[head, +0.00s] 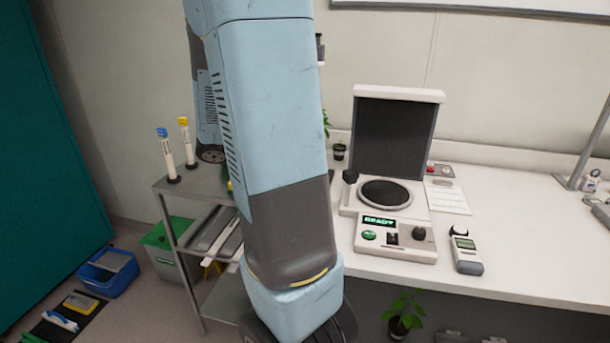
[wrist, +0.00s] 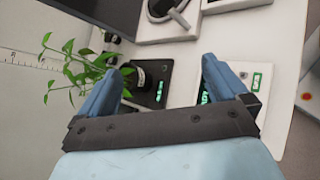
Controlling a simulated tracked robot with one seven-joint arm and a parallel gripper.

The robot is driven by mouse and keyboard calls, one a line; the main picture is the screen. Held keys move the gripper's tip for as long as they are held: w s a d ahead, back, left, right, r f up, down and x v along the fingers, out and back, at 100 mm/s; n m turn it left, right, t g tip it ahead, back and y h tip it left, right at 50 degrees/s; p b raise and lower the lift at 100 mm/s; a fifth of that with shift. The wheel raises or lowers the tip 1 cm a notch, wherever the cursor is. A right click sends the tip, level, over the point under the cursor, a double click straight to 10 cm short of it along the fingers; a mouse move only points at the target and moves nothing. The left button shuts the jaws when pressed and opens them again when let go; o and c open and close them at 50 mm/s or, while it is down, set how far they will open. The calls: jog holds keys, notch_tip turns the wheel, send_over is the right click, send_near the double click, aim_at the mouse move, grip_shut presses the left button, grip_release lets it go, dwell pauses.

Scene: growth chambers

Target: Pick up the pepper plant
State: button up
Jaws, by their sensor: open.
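In the wrist view, a leafy green plant (wrist: 75,68) in a small dark pot (wrist: 148,72) stands on a black device with a green display. I take it to be the pepper plant, though no label is readable. My gripper (wrist: 167,68) is open, its two blue fingers apart. The pot shows between them, closer to the left finger, and the leaves reach out past that finger. I cannot tell whether the finger touches the plant. In the head view, a potted plant (head: 340,151) is partly hidden behind my arm, and another plant (head: 403,314) shows below the bench edge.
The white bench (head: 530,250) holds a device marked READY (head: 395,240) and a handheld meter (head: 466,252). A grey cart (head: 172,190) with two capped tubes stands at left. A blue bin (head: 107,272) is on the floor. The bench's right part has free room.

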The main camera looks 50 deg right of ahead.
jog(key=w+d+f+n+t+h, duration=0.1)
jog(key=w+d+f+n+h, duration=0.1)
jog(key=w+d+f+n, duration=0.1)
jog(key=w+d+f+n+t+h, duration=0.2)
jog(key=w+d+f+n, duration=0.1)
jog(key=d+f+n, duration=0.2)
jog(key=w+d+f+n+t+h, duration=0.2)
jog(key=d+f+n, duration=0.2)
jog(key=d+n, duration=0.1)
jog(key=shift+w+h, duration=0.4)
jog(key=shift+n, duration=0.3)
jog(key=shift+w+d+f, duration=0.1)
jog(key=shift+d, duration=1.15)
jog(key=shift+w+d+f, duration=0.1)
jog(key=shift+d+f, duration=0.05)
jog(key=shift+d, duration=1.05)
jog(key=shift+w+d+f, duration=0.1)
jog(key=shift+d, duration=1.15)
jog(key=c, duration=1.1)
jog(key=shift+o, duration=0.2)
jog(key=shift+r, duration=0.15)
jog(key=shift+r, duration=0.2)
notch_tip(320, 180, up, 3)
jog(key=shift+f, duration=0.1)
jog(key=s+a, duration=0.1)
jog(key=a, duration=1.7)
jog(key=shift+s, duration=0.25)
